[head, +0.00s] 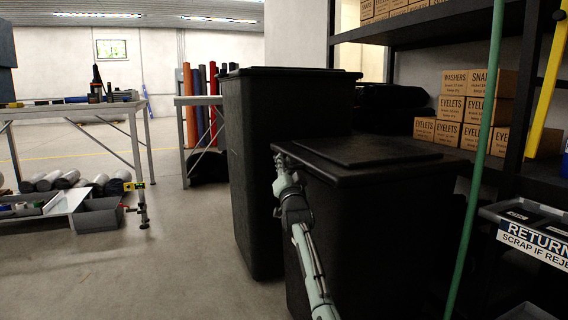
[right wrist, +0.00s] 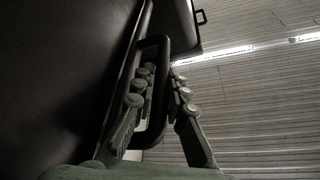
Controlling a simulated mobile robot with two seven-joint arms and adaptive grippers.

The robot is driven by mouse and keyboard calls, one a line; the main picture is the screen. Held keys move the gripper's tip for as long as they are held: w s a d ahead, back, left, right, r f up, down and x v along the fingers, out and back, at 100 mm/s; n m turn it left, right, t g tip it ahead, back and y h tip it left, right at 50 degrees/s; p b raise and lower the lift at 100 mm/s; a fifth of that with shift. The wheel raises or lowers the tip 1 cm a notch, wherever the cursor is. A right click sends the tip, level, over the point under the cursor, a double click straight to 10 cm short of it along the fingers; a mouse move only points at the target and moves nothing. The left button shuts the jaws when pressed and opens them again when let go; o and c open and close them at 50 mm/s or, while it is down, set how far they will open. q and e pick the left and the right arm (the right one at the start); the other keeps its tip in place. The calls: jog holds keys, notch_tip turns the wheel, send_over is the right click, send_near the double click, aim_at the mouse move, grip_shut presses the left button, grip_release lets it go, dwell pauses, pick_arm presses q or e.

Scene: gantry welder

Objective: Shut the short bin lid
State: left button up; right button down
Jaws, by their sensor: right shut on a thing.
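The short black bin (head: 375,235) stands right of centre in the head view. Its black lid (head: 372,151) lies nearly level over the top; I cannot tell whether a small gap is left at the rim. My right gripper (head: 285,172) is at the lid's left front edge. In the right wrist view my right gripper (right wrist: 163,78) is shut on a dark loop handle (right wrist: 158,120), with one finger through the loop and the other outside it. The handle is hardly visible in the head view. My left gripper is not in view.
A taller black bin (head: 245,170) with its lid (head: 290,72) down stands directly behind and left. A green pole (head: 480,150) rises close on the right, before a dark shelf (head: 440,28) with cardboard boxes (head: 462,110). Open floor (head: 170,265) lies left.

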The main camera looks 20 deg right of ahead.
jog(key=shift+f, duration=0.55)
jog(key=c, duration=1.8)
grip_release()
jog(key=shift+f, duration=0.1)
jog(key=shift+s, duration=0.1)
jog(key=v, duration=1.1)
jog(key=shift+s, duration=0.4)
jog(key=shift+a, duration=0.15)
